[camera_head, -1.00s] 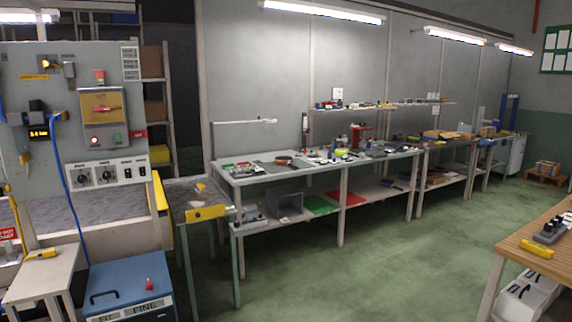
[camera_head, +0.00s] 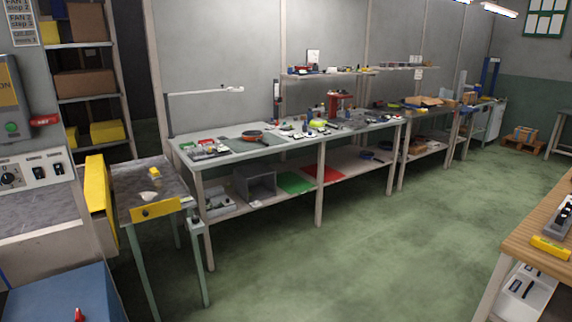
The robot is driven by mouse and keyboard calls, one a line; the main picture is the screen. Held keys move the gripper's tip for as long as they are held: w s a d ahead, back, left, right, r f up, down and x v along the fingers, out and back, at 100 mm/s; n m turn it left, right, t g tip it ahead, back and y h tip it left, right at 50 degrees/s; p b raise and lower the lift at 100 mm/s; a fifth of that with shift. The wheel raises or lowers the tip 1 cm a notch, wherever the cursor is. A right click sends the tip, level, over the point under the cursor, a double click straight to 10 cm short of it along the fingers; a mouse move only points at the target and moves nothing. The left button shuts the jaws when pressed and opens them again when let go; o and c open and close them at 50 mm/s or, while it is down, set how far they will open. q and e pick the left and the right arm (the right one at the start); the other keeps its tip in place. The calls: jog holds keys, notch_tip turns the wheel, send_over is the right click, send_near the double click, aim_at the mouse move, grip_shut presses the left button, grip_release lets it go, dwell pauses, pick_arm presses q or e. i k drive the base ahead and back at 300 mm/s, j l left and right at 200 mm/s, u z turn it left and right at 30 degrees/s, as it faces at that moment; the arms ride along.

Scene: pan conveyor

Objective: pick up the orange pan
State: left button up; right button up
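A small orange pan (camera_head: 251,136) with a dark inside lies on the long workbench (camera_head: 233,157), left of the bench's middle. Its handle seems to point right, but it is too small to be sure. Neither of my grippers shows in the head view. The pan is some distance away across the green floor.
A control panel (camera_head: 12,123) and a small table with a yellow plate (camera_head: 155,209) stand at the left. A blue box (camera_head: 60,297) is at the lower left. A wooden table (camera_head: 545,232) is at the right. The green floor (camera_head: 370,250) between is clear.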

aim_at(249, 135)
jog(key=i+u, duration=0.1)
jog(key=i, duration=0.65)
jog(key=i+l, duration=0.15)
jog(key=i, duration=0.65)
jog(key=i+l+u, duration=0.15)
jog(key=i, duration=0.6)
